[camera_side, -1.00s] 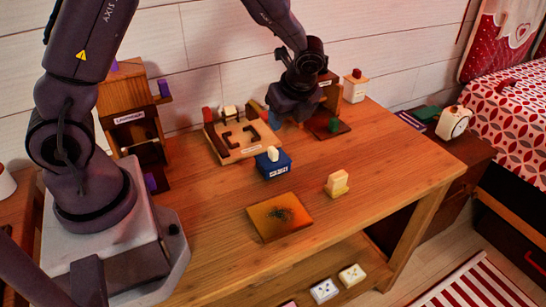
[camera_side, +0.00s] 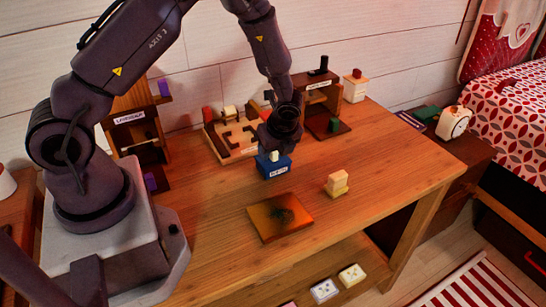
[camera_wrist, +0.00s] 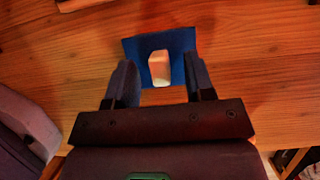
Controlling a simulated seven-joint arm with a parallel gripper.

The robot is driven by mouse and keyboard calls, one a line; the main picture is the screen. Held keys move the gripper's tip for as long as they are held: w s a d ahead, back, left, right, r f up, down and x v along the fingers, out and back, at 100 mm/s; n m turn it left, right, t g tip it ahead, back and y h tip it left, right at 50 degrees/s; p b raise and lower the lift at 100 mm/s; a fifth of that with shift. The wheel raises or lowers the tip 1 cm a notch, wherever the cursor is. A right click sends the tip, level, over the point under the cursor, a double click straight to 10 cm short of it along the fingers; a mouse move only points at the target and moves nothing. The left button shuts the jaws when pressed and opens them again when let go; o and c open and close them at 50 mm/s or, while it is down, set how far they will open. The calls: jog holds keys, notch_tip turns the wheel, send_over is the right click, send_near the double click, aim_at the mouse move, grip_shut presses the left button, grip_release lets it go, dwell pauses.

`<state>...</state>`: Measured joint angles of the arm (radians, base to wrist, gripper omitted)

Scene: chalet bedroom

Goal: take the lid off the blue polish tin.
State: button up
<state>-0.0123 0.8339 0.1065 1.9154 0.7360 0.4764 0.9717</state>
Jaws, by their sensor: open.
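The blue polish tin (camera_side: 273,172) stands upright on the wooden table (camera_side: 372,150), with a white label on its front. Its blue lid (camera_wrist: 182,42) with a pale knob (camera_wrist: 159,67) shows in the wrist view. In the side view the knob (camera_side: 274,156) is partly hidden by my gripper (camera_side: 275,148). My gripper is just above the tin, pointing down. In the wrist view its fingers (camera_wrist: 160,88) are apart, one to each side of the knob's line, and nothing is between them that I can see held.
A wooden tray with blocks (camera_side: 222,138) stands behind the tin. A yellow block piece (camera_side: 337,182) is to the right, and an orange-brown board (camera_side: 262,222) lies in front. A labelled stand (camera_side: 330,100) is at the back right. The table's right front is clear.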

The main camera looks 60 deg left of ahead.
jog(key=shift+f, duration=0.1)
jog(key=shift+c, duration=0.2)
grip_shut()
